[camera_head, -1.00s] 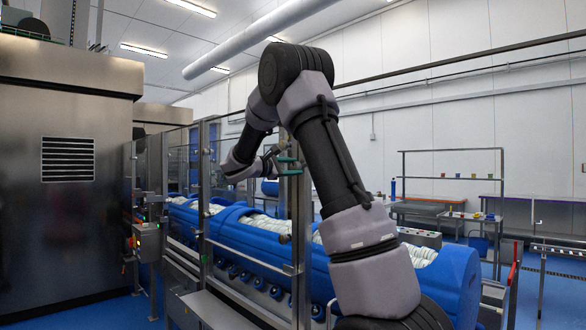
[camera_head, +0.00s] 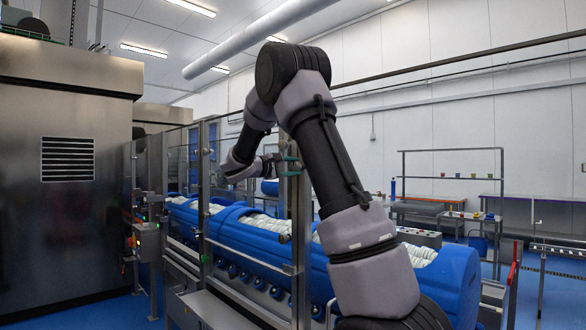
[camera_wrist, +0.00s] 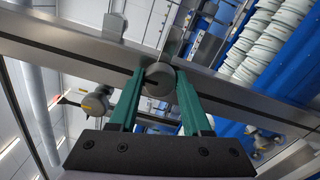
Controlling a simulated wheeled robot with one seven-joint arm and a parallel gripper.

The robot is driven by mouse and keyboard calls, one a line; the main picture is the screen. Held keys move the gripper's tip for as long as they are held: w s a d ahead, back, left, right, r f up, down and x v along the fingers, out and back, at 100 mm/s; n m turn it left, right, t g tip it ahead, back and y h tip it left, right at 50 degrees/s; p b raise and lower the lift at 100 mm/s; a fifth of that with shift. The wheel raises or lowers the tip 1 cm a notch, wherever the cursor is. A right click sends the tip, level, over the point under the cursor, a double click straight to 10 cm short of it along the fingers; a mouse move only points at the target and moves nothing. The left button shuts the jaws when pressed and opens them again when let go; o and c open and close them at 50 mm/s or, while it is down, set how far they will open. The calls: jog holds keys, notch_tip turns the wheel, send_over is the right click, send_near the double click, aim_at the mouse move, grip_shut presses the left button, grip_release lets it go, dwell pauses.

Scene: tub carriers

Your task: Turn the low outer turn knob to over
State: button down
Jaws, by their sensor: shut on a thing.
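In the wrist view, a round grey turn knob (camera_wrist: 160,77) with a dark slot-like mark sits on a metal frame bar. The green fingers of my gripper (camera_wrist: 160,88) are shut on it, one on each side. In the head view, my gripper (camera_head: 289,166) is at the upright metal post, and the knob between its fingers is too small to make out. The frames do not name which knob is the low outer one.
Another round knob (camera_wrist: 95,103) shows left of my fingers in the wrist view. A small round part (camera_head: 284,238) is lower on the post. Blue tubs (camera_head: 265,243) with white contents stand behind the frame. A steel cabinet (camera_head: 70,190) fills the left.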

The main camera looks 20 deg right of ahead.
jog(key=shift+c, duration=1.8)
grip_release()
jog(key=v, duration=1.1)
